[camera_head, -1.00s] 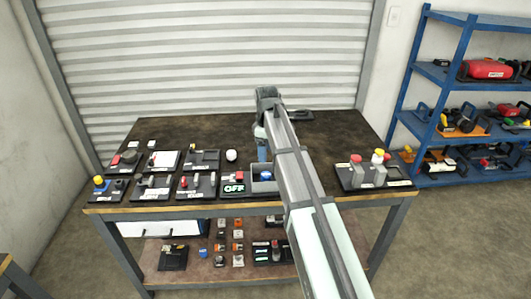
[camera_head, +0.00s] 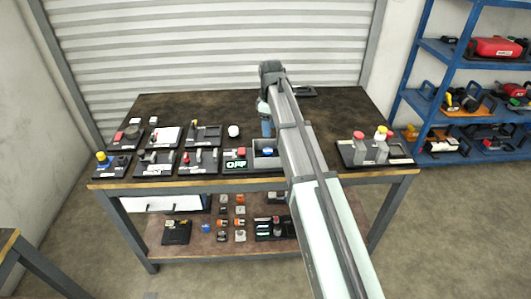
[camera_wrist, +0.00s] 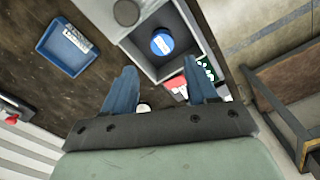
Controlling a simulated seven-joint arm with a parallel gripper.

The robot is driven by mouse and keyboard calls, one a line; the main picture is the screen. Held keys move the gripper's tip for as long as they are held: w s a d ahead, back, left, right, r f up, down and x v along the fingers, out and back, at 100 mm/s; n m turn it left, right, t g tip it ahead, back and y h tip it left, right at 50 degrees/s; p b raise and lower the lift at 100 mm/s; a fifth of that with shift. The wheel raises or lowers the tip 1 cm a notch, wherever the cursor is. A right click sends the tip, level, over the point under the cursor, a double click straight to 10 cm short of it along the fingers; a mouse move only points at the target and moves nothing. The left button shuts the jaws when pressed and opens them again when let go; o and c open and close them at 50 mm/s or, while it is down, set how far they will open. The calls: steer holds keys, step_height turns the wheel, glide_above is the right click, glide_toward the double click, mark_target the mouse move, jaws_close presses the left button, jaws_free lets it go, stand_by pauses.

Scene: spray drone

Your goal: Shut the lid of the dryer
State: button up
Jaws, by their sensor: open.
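The dryer appears to be the open grey box (camera_head: 274,163) at the table's front edge, beside a panel (camera_head: 236,164) with a red button and a display reading OFF. In the wrist view the box (camera_wrist: 193,22) is open at the top, and a blue-capped round item (camera_wrist: 162,44) sits inside. A dark round knob (camera_wrist: 127,12) shows at the top edge; I cannot tell whether it belongs to the lid. My gripper (camera_wrist: 160,68) is open and empty, its blue fingers apart near the box's rim. In the head view my gripper (camera_head: 266,132) is behind the box, and my arm hides its right side.
The wooden table (camera_head: 320,112) has bare room at the back. Several black device panels (camera_head: 160,150) stand at left, and another device (camera_head: 375,150) stands at right. The wrist view shows a blue tray (camera_wrist: 62,57) beside the box. A blue shelf (camera_head: 440,88) stands at right.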

steer(key=d+m, duration=0.1)
steer(key=d, duration=0.7)
steer(key=d+m, duration=0.1)
steer(key=d, duration=0.7)
steer(key=shift+f, duration=0.1)
steer(key=c, duration=0.7)
steer(key=s+d, duration=0.1)
steer(key=d, duration=0.2)
steer(key=s+d+m+y, duration=0.1)
steer(key=d, duration=0.2)
steer(key=s+d+m, duration=0.1)
steer(key=d, duration=0.2)
steer(key=shift+s+d+f+t+y, duration=0.1)
steer(key=shift+d+t+y, duration=0.2)
steer(key=shift+d+y, duration=0.1)
jaws_close()
steer(key=w+a+r+m+t+y, duration=0.2)
steer(key=a+r+m+t+y, duration=0.1)
steer(key=a+m+y, duration=0.25)
steer(key=shift+n+h, duration=0.25)
steer(key=shift+h, duration=0.1)
steer(key=x, duration=1)
steer(key=shift+s+a, duration=0.15)
steer(key=shift+s, duration=0.2)
steer(key=shift+s+a, duration=0.2)
steer(key=shift+a, duration=0.4)
steer(key=shift+s+a, duration=0.2)
steer(key=shift+a, duration=0.35)
steer(key=shift+s+a+r, duration=0.1)
steer(key=shift+a, duration=0.65)
